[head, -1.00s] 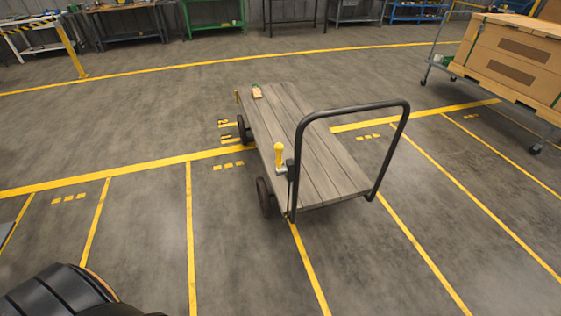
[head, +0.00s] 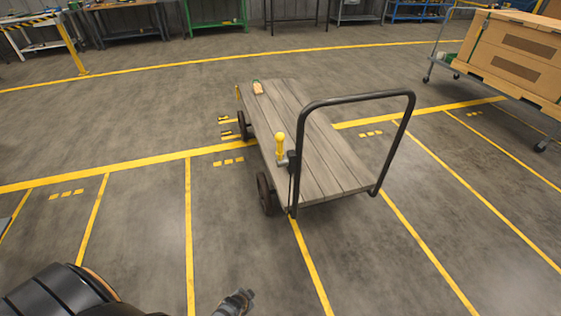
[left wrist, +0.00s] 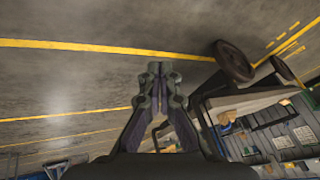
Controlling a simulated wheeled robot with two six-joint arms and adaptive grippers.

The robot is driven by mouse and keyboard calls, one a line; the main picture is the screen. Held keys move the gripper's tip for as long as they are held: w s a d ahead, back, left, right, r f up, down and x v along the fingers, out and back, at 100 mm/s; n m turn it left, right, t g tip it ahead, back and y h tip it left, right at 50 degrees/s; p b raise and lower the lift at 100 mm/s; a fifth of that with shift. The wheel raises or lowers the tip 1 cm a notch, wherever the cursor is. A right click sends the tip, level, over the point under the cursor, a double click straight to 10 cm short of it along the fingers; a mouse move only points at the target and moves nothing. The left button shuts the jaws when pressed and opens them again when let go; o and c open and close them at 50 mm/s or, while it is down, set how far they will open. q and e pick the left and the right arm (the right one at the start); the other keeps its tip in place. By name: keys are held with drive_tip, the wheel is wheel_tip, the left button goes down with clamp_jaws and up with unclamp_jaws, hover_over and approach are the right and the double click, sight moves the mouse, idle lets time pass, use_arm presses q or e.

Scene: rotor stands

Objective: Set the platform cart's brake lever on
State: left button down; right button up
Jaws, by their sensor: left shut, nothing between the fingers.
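The platform cart (head: 328,160) stands in the middle of the head view, with a grey plank deck and a dark tubular push handle (head: 355,98). Its brake lever (head: 280,146) has a yellow grip and points upward at the near left corner, beside the handle's foot. My left gripper (head: 243,298) shows at the bottom edge of the head view, in front of and below the cart, apart from the lever. In the left wrist view the left gripper's fingers (left wrist: 159,75) are together and empty. A dark wheel (left wrist: 232,62) shows to their right. My right gripper is not in view.
A small wooden-coloured object (head: 257,87) lies on the deck's far left corner. Another cart (head: 515,58) with large crates stands at the right. Workbenches line the back wall. The floor around the platform cart is clear, with yellow lines.

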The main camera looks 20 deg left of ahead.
use_arm(q)
drive_tip(key=w+d+r+m+t+b, duration=0.2)
drive_tip(key=w+r+m+t+b, duration=0.5)
drive_tip(key=w+r, duration=1.4)
wheel_tip(320, 180, up, 20)
drive_tip(key=w+m+t+y+b, duration=0.1)
drive_tip(key=w+m+t+b, duration=0.1)
drive_tip(key=m+t+b, duration=0.2)
drive_tip(key=shift+w+a+t+y, duration=0.25)
drive_tip(key=shift+t+y, duration=0.05)
drive_tip(key=shift+t, duration=0.1)
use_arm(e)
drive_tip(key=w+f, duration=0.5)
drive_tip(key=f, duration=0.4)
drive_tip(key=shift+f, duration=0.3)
use_arm(q)
drive_tip(key=shift+r, duration=0.1)
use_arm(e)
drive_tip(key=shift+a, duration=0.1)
